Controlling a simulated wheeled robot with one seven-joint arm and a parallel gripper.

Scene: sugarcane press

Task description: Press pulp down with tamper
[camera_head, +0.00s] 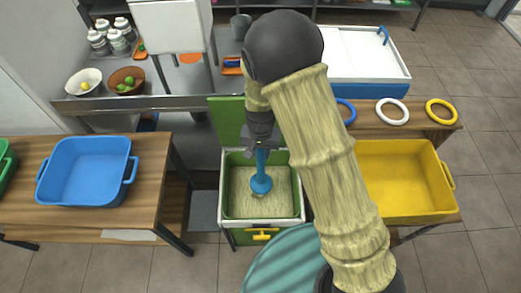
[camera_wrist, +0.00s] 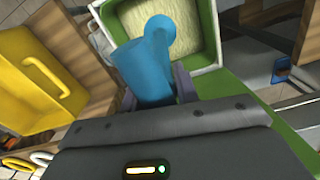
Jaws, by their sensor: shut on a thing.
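The blue tamper (camera_head: 261,182) is upright, with its round foot on or just above the pale pulp (camera_head: 243,205); I cannot tell whether they touch. The pulp lies inside the square bin (camera_head: 226,200), which is white outside and green inside. My gripper (camera_head: 262,146) is above the bin, shut on the tamper's upper part. In the wrist view the tamper (camera_wrist: 150,62) reaches from my gripper (camera_wrist: 158,95) toward the pulp (camera_wrist: 205,30). The arm covers part of the head view to the right of the bin.
A blue tub (camera_head: 85,172) stands on the left wooden table. A yellow tub (camera_head: 405,180) stands at the right. Blue, white (camera_head: 392,112) and yellow rings lie behind it. A green panel (camera_head: 227,122) stands up behind the bin. A striped teal surface (camera_head: 285,265) is in front.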

